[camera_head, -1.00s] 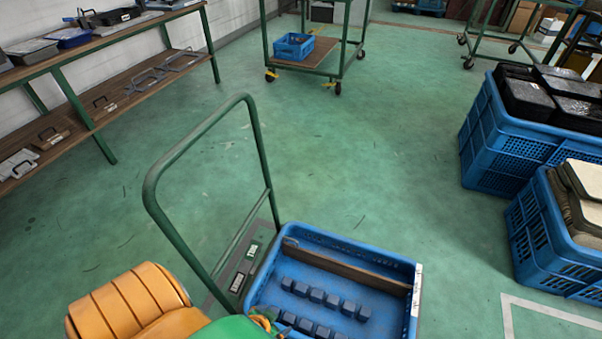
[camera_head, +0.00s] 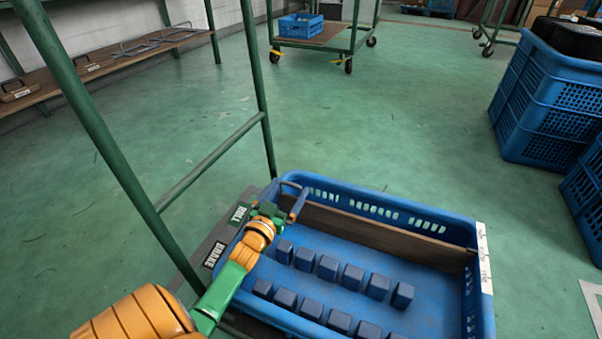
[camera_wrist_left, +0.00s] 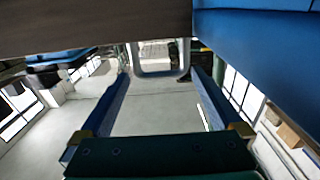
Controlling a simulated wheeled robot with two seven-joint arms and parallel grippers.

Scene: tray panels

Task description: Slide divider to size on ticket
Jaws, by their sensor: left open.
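The divider (camera_head: 375,236) is a brown board standing across the blue tray (camera_head: 440,216), near its far wall. A white ticket (camera_head: 484,255) is on the tray's right rim; its print is too small to read. Two rows of dark blue blocks (camera_head: 328,267) stand on the near side of the divider. My left gripper (camera_head: 290,203) is open at the divider's left end, by the tray's far left corner. In the left wrist view the two fingers (camera_wrist_left: 158,75) are apart, with nothing gripped between them. The divider (camera_wrist_left: 80,22) crosses the top there. My right gripper is out of view.
A green cart handle (camera_head: 205,162) rises left of the tray. Blue crates (camera_head: 560,110) are stacked at the right.

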